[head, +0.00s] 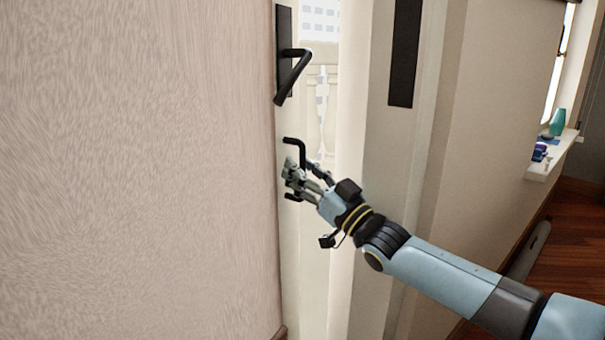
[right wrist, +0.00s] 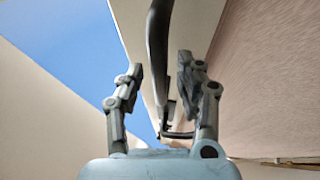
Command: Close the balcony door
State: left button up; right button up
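The balcony door (head: 314,270) stands ajar. A narrow pale strip of it shows, with a gap to the frame at its right. It carries a black upper lever handle (head: 293,73) on a dark plate and a smaller black handle (head: 296,147) below. My right gripper (head: 298,180) is at the lower handle, and its fingers partly cover it. In the right wrist view the two fingers (right wrist: 161,78) are spread apart, with a dark handle bar (right wrist: 157,40) running between them. I cannot tell whether either finger touches it. My left gripper is out of view.
A pinkish textured wall (head: 130,170) fills the left side and hides part of the door. The pale door frame (head: 390,150) with a black plate (head: 404,52) stands at right. A windowsill (head: 555,155) with small items is at far right. A balustrade shows through the gap.

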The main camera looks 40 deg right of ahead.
grip_shut()
dwell(0.4)
